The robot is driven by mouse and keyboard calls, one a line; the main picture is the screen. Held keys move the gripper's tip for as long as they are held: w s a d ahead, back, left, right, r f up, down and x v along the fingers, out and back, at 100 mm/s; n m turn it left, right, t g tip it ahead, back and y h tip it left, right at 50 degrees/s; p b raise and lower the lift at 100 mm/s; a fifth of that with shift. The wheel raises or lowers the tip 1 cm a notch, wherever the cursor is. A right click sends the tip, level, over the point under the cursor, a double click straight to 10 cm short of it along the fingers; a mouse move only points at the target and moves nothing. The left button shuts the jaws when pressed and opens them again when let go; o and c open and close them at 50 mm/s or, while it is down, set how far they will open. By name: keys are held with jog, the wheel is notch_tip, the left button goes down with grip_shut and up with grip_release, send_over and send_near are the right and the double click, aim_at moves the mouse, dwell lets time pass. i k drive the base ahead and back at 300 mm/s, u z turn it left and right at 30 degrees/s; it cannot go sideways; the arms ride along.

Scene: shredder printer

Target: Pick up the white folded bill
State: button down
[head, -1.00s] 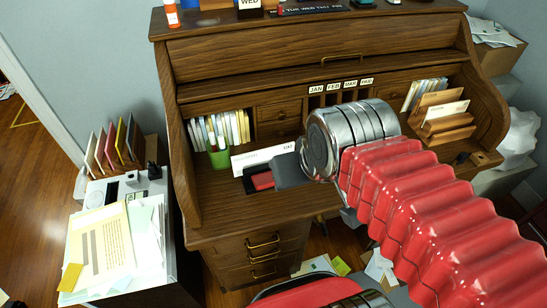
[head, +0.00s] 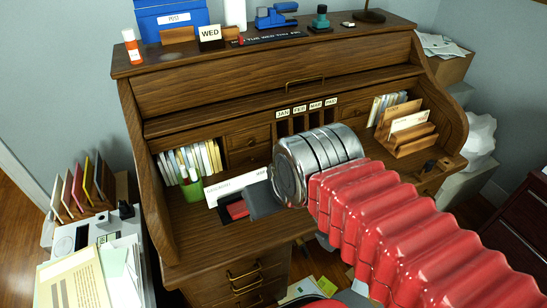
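A long white paper with print on it, likely the white folded bill (head: 232,188), stands on the writing surface of the wooden roll-top desk (head: 240,237). Its right end is close to my gripper in the picture. My gripper (head: 257,203) shows as a dark grey finger at the end of the silver wrist, in front of the bill's right part. I cannot tell whether it touches the bill or whether its fingers are apart, as the wrist hides part of them. A red and black pad (head: 236,210) lies just in front of the bill, partly behind the gripper.
A green cup (head: 193,190) stands left of the bill. A wooden letter rack (head: 408,140) with another white paper stands at the desk's right. Month-labelled slots (head: 308,122) are behind the wrist. A paper-covered cabinet (head: 110,265) stands left of the desk.

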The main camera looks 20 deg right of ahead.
aim_at(213, 193)
jog(key=k, duration=1.3)
jog(key=u, duration=0.5)
jog(key=i, duration=0.6)
jog(key=u, duration=0.4)
jog(key=i, duration=0.95)
jog(key=z, duration=0.45)
